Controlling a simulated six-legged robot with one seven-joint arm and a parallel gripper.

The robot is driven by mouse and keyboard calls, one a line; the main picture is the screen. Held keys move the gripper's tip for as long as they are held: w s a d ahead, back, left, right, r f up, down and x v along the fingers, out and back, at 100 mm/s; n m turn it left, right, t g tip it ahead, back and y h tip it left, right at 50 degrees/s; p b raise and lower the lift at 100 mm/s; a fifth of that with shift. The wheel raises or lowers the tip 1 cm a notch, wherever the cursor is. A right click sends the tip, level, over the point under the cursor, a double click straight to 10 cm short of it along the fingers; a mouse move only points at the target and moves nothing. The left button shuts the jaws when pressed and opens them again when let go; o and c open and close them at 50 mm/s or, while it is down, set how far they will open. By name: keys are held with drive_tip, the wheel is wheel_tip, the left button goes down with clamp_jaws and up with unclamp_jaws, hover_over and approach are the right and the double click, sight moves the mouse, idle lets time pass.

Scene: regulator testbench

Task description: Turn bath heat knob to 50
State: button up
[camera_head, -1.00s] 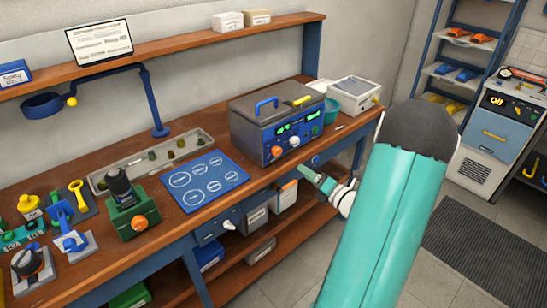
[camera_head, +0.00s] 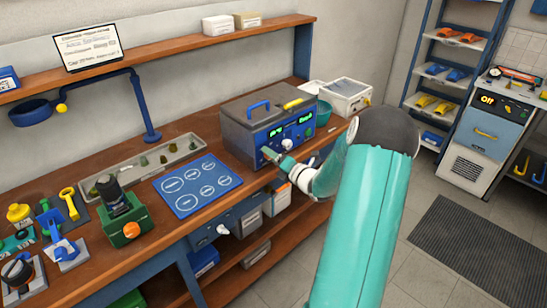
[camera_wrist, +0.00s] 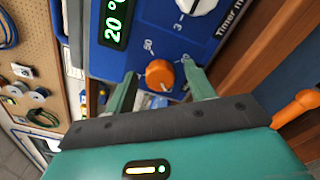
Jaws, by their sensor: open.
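The bath heat knob is an orange dial (camera_wrist: 159,75) on the blue front panel of the bath, below a green display reading 20 °C in the wrist view. Its scale figures are partly readable beside it. In the head view the grey-lidded bath (camera_head: 262,120) stands on the bench, and the orange knob is hidden behind my gripper (camera_head: 272,156). In the wrist view my gripper (camera_wrist: 165,88) is open, with one finger on each side of the knob. I cannot tell whether the fingers touch it. A white timer knob (camera_wrist: 196,5) sits above it.
A blue mat with white circles (camera_head: 197,186) lies left of the bath. A long tray (camera_head: 150,168) is behind the mat. A green device with an orange knob (camera_head: 122,222) stands further left. A white box (camera_head: 346,95) and teal bowl (camera_head: 323,112) are to the right.

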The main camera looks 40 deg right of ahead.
drive_tip(key=c, duration=1)
